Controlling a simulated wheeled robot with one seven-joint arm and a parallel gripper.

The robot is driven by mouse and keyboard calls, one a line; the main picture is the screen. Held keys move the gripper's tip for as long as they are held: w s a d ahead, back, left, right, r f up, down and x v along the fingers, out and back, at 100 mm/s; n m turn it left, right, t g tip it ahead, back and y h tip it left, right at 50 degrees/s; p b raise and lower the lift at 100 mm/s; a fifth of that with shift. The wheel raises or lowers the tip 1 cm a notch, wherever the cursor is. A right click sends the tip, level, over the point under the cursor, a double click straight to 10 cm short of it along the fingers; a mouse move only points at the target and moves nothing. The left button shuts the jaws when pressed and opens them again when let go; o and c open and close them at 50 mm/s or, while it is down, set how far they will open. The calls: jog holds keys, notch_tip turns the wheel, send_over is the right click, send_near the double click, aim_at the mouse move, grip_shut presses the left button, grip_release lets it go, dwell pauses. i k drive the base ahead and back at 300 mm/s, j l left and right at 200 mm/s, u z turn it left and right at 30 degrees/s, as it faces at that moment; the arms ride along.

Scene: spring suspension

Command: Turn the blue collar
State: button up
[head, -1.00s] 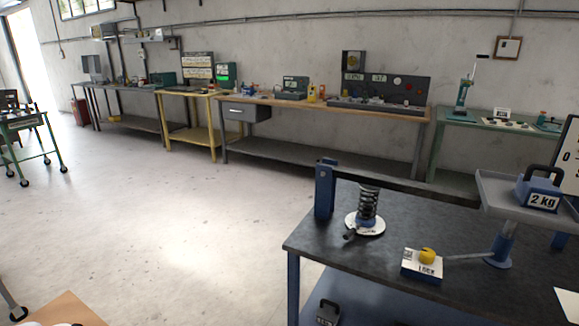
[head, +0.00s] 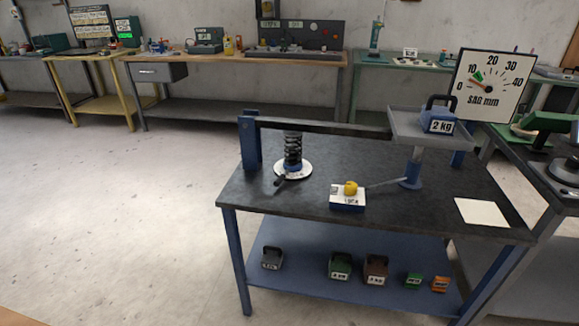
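A black coil spring (head: 293,150) stands upright under the dark beam on the near bench, above a white round plate (head: 301,171). A small dark handle (head: 280,181) sticks out at the plate's left front. A little blue shows at the spring's foot, and I cannot tell whether it is the blue collar. My gripper is not in view.
The dark bench top (head: 390,210) carries a yellow knob on a LOCK box (head: 347,200), a tray (head: 410,126) with a 2 kg weight (head: 438,121), and a dial (head: 490,84) with its needle near 10. Several weights (head: 341,266) sit on the lower shelf. Floor (head: 110,220) at left is clear.

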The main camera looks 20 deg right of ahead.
aim_at(288, 168)
jog(key=i+l+z, duration=0.25)
jog(key=z, duration=0.15)
jog(key=i+l+z, duration=0.2)
jog(key=z, duration=0.15)
jog(key=i+l+z, duration=0.1)
jog(key=i+z, duration=0.3)
jog(key=k, duration=0.1)
